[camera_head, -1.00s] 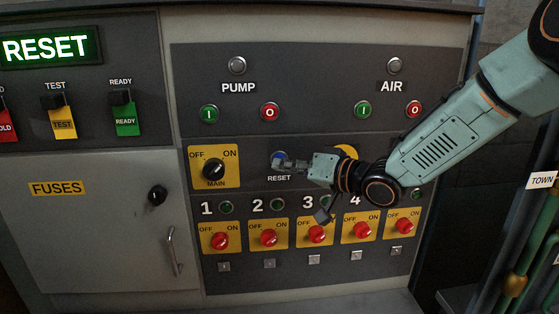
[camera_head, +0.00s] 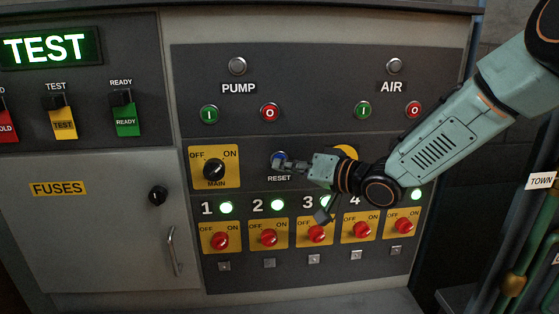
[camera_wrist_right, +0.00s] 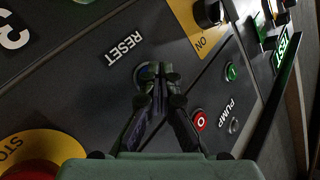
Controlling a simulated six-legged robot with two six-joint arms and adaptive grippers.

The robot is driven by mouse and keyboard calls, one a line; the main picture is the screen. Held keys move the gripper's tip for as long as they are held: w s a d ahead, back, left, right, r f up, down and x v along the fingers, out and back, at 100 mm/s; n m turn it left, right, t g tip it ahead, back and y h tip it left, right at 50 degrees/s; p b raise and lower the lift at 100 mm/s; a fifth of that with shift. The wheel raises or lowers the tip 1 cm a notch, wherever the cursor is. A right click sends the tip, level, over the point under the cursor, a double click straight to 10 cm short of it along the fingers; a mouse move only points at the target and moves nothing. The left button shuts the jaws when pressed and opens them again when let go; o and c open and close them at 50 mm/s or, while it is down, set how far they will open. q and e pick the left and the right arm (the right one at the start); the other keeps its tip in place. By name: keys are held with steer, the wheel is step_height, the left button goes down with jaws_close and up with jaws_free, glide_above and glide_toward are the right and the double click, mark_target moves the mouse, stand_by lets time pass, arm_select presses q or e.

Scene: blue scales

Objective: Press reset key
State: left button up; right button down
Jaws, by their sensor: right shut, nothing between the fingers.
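The reset key (camera_head: 278,157) is a small round blue button above the RESET label on the grey panel. It also shows in the right wrist view (camera_wrist_right: 148,71), partly hidden behind my fingers. My right gripper (camera_head: 284,163) is shut and empty, with its fingertips at the reset key; they look to be touching it. In the right wrist view the closed fingertips (camera_wrist_right: 160,75) overlap the key. My left gripper is not in view.
The MAIN switch (camera_head: 214,169) is left of the key. Several red switches (camera_head: 268,237) with lit green lamps (camera_head: 277,205) are below. A yellow-backed STOP button (camera_wrist_right: 30,165) is near my wrist. PUMP buttons (camera_head: 209,114) are above.

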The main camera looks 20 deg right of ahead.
steer(key=shift+s+a, duration=0.1)
steer(key=shift+s, duration=0.45)
steer(key=s+p, duration=0.1)
steer(key=s, duration=0.1)
steer(key=s+a, duration=0.1)
steer(key=s, duration=0.2)
steer(key=shift+a+p, duration=0.1)
steer(key=shift+p, duration=0.25)
steer(key=shift+w, duration=0.1)
stand_by(0.3)
